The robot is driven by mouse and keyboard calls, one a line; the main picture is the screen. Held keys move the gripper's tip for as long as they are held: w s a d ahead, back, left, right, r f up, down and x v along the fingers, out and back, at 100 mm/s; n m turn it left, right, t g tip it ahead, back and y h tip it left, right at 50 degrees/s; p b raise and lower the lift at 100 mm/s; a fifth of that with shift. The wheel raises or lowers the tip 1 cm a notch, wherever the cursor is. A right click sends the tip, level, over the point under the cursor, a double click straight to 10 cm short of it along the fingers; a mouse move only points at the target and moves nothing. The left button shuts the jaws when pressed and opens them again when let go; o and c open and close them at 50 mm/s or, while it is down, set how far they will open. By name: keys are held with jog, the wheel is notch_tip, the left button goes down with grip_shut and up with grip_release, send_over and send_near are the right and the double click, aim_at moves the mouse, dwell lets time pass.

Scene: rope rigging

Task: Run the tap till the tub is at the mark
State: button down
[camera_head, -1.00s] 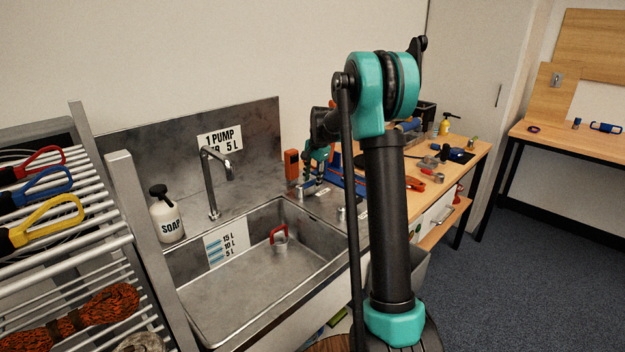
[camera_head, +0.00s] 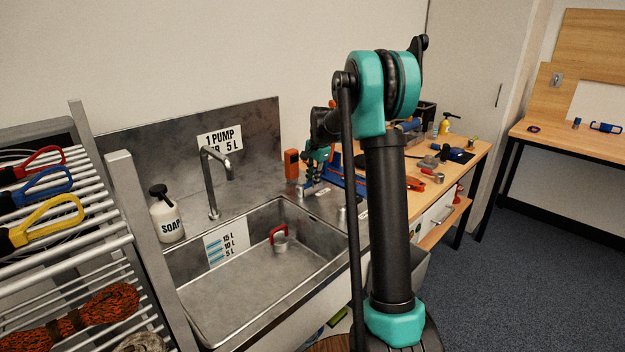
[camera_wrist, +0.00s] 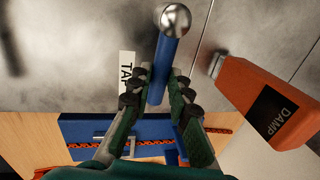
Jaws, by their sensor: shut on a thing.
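My gripper (camera_head: 311,181) is at the back right corner of the sink deck. In the wrist view my gripper (camera_wrist: 160,92) is shut on a blue tap lever (camera_wrist: 160,70) with a round metal end, beside a label reading TAP (camera_wrist: 127,75). The steel tub (camera_head: 245,285) is below, with a bent spout (camera_head: 215,165) over its back edge; I see no stream from it. A mark plate (camera_head: 226,246) on the back wall reads 15 L, 10 L and 5 L. I cannot make out a water line. A red-handled plug (camera_head: 279,237) sits in the tub.
A sign (camera_head: 218,139) reads 1 pump and 5 L; part is hidden by the spout. A soap bottle (camera_head: 167,218) stands left of the spout. An orange DAMP tool (camera_wrist: 265,100) is close to my gripper. A rack (camera_head: 60,230) stands at the left.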

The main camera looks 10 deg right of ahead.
jog(key=m, duration=0.1)
jog(key=s+m, duration=0.1)
jog(key=m, duration=0.1)
jog(key=s+m, duration=0.1)
jog(key=shift+s+d+m+h, duration=0.2)
jog(key=shift+d+m+h, duration=0.1)
jog(key=shift+d+h, duration=0.1)
jog(key=shift+s+a+m+h, duration=0.15)
jog(key=shift+s+m, duration=0.3)
jog(key=shift+m, duration=0.4)
jog(key=shift+s+m+h, duration=0.2)
jog(key=shift+s+m, duration=0.2)
jog(key=shift+m, duration=0.4)
jog(key=shift+s+a+m+h, duration=0.15)
jog(key=shift+s+m, duration=0.3)
jog(key=shift+m, duration=0.4)
jog(key=shift+s+d, duration=0.1)
jog(key=c, duration=1.4)
grip_release()
jog(key=r, duration=0.4)
jog(key=s+r, duration=0.1)
jog(key=r, duration=0.3)
jog(key=s+r, duration=0.1)
jog(key=r, duration=0.2)
jog(key=shift+s+a+r, duration=0.1)
jog(key=shift+a+r, duration=0.25)
jog(key=shift+r, duration=0.05)
